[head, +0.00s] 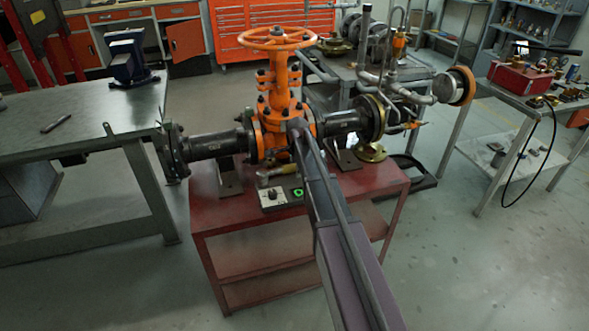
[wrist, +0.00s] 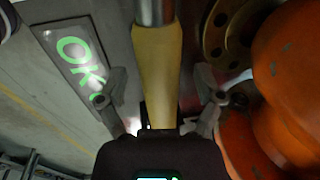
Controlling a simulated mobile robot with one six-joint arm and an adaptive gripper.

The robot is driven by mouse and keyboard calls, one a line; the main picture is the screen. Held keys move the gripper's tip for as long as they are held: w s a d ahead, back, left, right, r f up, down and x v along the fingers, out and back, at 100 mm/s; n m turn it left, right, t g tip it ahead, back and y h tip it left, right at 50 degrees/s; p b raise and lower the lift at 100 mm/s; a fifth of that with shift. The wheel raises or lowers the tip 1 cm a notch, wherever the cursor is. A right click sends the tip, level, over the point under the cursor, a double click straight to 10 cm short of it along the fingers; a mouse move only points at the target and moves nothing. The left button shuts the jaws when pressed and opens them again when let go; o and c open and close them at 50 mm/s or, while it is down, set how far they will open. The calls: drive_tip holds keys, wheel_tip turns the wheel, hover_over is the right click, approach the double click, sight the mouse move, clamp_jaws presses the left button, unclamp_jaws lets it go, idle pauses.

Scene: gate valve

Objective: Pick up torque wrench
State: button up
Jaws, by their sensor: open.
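The torque wrench shows in the wrist view as a yellow handle (wrist: 158,65) with a bright metal shaft (wrist: 154,10) at the top edge. My gripper (wrist: 162,100) is open, with one finger on each side of the handle. A gap shows between the handle and each finger; whether the handle lies fully at finger depth I cannot tell. In the head view a small yellowish handle (head: 290,169) lies on the red bench (head: 225,212) below the valve, partly hidden by my arm. My fingertips cannot be made out there.
The orange gate valve (head: 272,120) stands close by; its orange body (wrist: 290,70) fills the right of the wrist view. A panel reading OK (wrist: 75,55) lies left of the handle. A brass flange (wrist: 230,35) is at upper right.

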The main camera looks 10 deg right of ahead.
drive_tip(key=shift+c, duration=0.3)
clamp_jaws()
drive_tip(key=shift+r, duration=0.15)
drive_tip(key=shift+r+p, duration=1.8)
drive_tip(key=shift+p, duration=0.2)
drive_tip(key=s+r+p, duration=0.1)
drive_tip(key=s, duration=1.5)
drive_tip(key=shift+a, duration=0.3)
drive_tip(key=shift+r, duration=0.15)
